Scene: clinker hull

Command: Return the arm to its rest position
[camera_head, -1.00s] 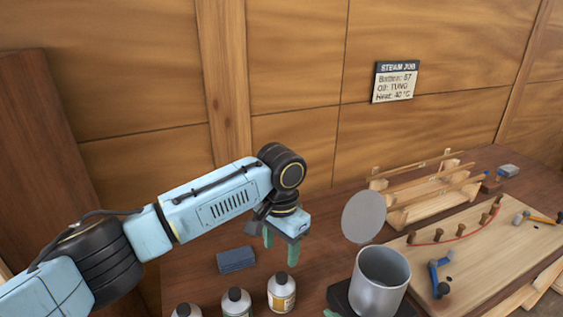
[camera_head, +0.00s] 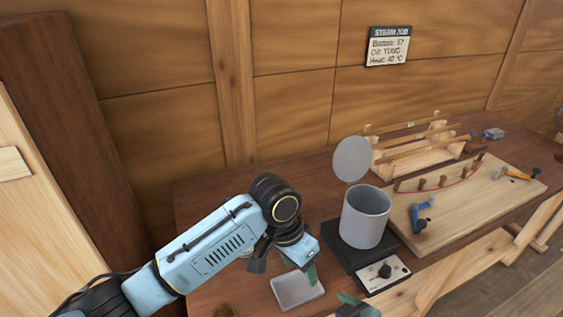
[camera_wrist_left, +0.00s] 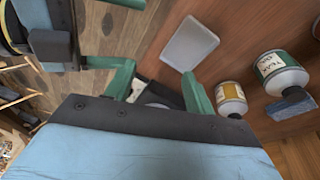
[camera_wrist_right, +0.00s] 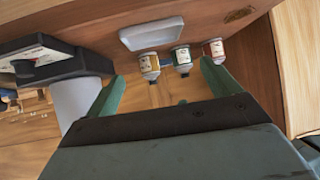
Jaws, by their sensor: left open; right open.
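My left gripper (camera_head: 300,268) is open and empty at the end of the pale blue left arm. In the head view it hangs beside the white tray (camera_head: 297,291), left of the grey pot (camera_head: 365,219). In the left wrist view its green fingers (camera_wrist_left: 160,92) are apart, with the tray (camera_wrist_left: 190,42) beyond them. My right gripper (camera_head: 355,306) shows only partly at the bottom edge of the head view. In the right wrist view its green fingers (camera_wrist_right: 163,88) are spread with nothing held between them; several small bottles (camera_wrist_right: 182,60) stand beyond.
The pot stands on a black heater with a white control panel (camera_head: 385,273), its round lid (camera_head: 352,160) raised behind. A pegged board (camera_head: 470,207) and wooden rack (camera_head: 415,147) lie right. Labelled cans (camera_wrist_left: 280,73) and a dark blue block (camera_wrist_left: 292,104) sit near the left gripper.

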